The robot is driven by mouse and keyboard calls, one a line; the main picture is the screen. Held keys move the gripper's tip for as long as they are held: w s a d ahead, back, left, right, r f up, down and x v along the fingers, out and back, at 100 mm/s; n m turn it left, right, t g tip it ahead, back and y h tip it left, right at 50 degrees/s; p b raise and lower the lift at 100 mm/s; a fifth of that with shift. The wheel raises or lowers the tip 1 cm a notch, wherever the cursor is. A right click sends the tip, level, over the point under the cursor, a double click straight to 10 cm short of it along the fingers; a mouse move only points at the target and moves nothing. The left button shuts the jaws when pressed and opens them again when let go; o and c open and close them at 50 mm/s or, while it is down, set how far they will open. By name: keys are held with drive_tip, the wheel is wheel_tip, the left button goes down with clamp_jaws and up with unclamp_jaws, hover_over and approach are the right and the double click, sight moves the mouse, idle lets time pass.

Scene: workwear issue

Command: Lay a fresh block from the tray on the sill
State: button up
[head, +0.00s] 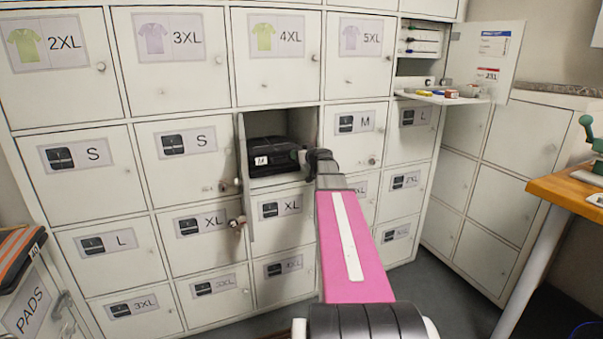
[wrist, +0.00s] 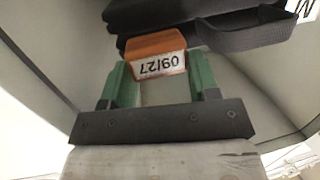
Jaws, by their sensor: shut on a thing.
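My gripper (wrist: 160,72) has its two green fingers shut on an orange block (wrist: 150,46) with a white label reading "09/27", upside down in the wrist view. In the head view my gripper (head: 312,160) is at the right side of an open locker compartment (head: 280,183), and the block cannot be made out there. A dark folded item (head: 268,157) with a white tag lies in the compartment. I cannot tell which edge is the sill.
The open compartment's door (head: 245,185) stands out on its left. An open cabinet at upper right has a fold-down shelf (head: 470,99) with small coloured items. Closed lockers surround the compartment. A wooden bench (head: 565,190) is at far right.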

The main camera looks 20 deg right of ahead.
hover_over(302, 178)
drive_tip(key=f, duration=0.4)
drive_tip(key=a+f, duration=0.1)
drive_tip(key=shift+f, duration=0.4)
drive_tip(key=shift+w+d+f, duration=0.1)
drive_tip(key=shift+d+f, duration=0.15)
drive_tip(key=shift+f, duration=0.5)
drive_tip(key=shift+d+f, duration=0.2)
drive_tip(key=shift+f, duration=0.5)
drive_tip(key=shift+f, duration=0.15)
drive_tip(key=o, duration=0.9)
drive_tip(key=v, duration=1.2)
